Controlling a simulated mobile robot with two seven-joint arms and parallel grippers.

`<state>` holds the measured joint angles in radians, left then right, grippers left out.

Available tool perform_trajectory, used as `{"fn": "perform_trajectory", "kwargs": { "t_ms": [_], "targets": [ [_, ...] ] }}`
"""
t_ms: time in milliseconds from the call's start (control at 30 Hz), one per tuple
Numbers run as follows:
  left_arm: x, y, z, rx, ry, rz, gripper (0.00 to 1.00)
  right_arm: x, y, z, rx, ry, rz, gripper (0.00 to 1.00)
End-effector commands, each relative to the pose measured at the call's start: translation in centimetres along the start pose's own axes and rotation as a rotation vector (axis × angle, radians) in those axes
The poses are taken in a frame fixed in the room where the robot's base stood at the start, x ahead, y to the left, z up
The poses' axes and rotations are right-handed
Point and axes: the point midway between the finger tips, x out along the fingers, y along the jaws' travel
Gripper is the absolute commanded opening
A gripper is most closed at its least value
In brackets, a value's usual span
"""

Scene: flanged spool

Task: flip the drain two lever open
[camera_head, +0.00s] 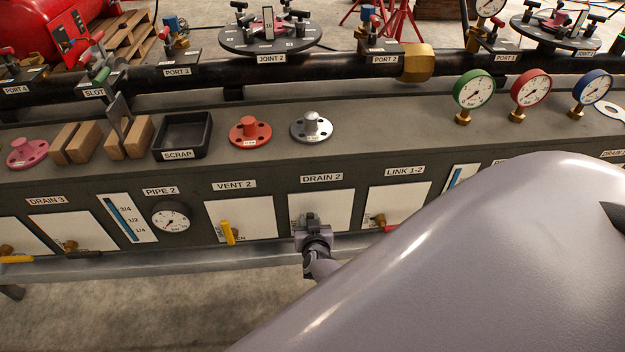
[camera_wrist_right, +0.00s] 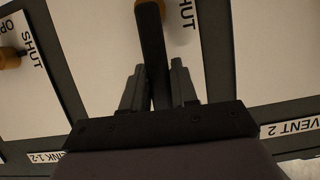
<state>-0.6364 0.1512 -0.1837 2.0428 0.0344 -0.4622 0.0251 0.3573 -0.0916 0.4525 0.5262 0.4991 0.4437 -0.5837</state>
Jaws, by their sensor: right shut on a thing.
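The DRAIN 2 panel (camera_head: 340,207) is a white plate on the front of the dark bench, below the label DRAIN 2 (camera_head: 321,178). My right gripper (camera_head: 313,222) is in front of this panel and covers its valve in the head view. In the right wrist view, a dark lever (camera_wrist_right: 151,45) runs between the two fingers of my right gripper (camera_wrist_right: 160,85), which are shut on it. A bit of brass valve body shows beside the lever's far end, near the word SHUT (camera_wrist_right: 187,14). My left gripper is in neither view.
The VENT 2 valve with a yellow lever (camera_head: 228,232) is just left, and the LINK 1-2 valve (camera_head: 378,220) just right. A grey flanged spool (camera_head: 311,127) and a red one (camera_head: 250,131) stand on the bench above. My right arm covers the lower right.

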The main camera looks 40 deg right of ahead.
Motion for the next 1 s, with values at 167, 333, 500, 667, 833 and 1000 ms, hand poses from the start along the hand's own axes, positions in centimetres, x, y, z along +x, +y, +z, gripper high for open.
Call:
{"fn": "perform_trajectory", "kwargs": {
  "t_ms": [167, 333, 500, 667, 833, 1000],
  "targets": [
    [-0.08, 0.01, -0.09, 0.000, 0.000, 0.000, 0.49, -0.07, -0.33, 0.10, -0.036, -0.002, 0.013, 0.00],
    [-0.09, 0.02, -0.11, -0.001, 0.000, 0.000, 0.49, -0.07, -0.36, 0.12, -0.052, -0.001, 0.019, 0.00],
    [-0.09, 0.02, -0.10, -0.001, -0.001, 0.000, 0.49, -0.07, -0.37, 0.12, -0.055, -0.001, 0.018, 0.00],
    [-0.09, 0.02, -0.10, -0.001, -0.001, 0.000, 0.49, -0.06, -0.39, 0.10, -0.056, -0.001, 0.017, 0.31],
    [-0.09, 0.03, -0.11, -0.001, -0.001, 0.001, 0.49, -0.03, -0.32, 0.06, -0.054, 0.000, 0.019, 0.49],
    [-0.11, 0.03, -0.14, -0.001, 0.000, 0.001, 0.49, -0.03, -0.24, 0.00, -0.051, 0.000, 0.020, 0.49]
  ]
}}
